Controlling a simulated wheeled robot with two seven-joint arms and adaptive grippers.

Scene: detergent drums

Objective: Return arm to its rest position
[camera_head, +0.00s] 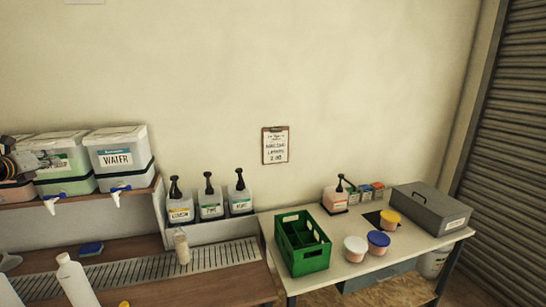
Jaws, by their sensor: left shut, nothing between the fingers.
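My left gripper (32,160) shows at the left edge of the head view, shut and empty. It is in front of the left drums on the shelf and hides part of them. Most of its arm is outside the view. A clear drum labelled WATER (121,155) stands on the shelf to the right of the gripper. A drum with green liquid (66,170) is beside it, partly behind the gripper. My right gripper is not in view.
Blue taps (120,189) stick out below the drums. Several pump bottles (209,199) stand in a white holder. A white bottle (76,278) is on the wooden counter. The right table carries a green crate (303,260), lidded tubs (378,241) and a grey box (431,210).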

